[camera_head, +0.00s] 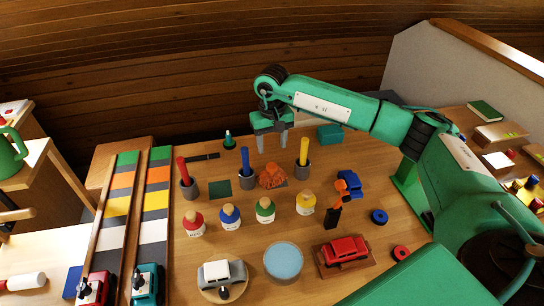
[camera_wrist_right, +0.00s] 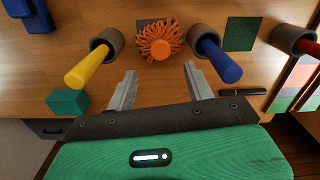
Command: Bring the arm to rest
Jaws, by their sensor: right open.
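My right arm (camera_head: 340,105) is green and reaches in from the right over the far part of the wooden table. My right gripper (camera_head: 272,146) points down, open and empty, above the table near the far edge. In the right wrist view, the two grey fingers of the gripper (camera_wrist_right: 160,72) stand apart with nothing between them. An orange stringy bundle (camera_head: 272,176) lies ahead of the fingertips, and it also shows in the right wrist view (camera_wrist_right: 160,42). My left gripper is not in view.
Cups with a red stick (camera_head: 183,172), a blue stick (camera_head: 245,160) and a yellow stick (camera_head: 304,152) stand close by. A teal block (camera_head: 330,133) sits beside the arm. Several round-headed pegs, toy cars and a blue disc (camera_head: 283,261) fill the nearer table.

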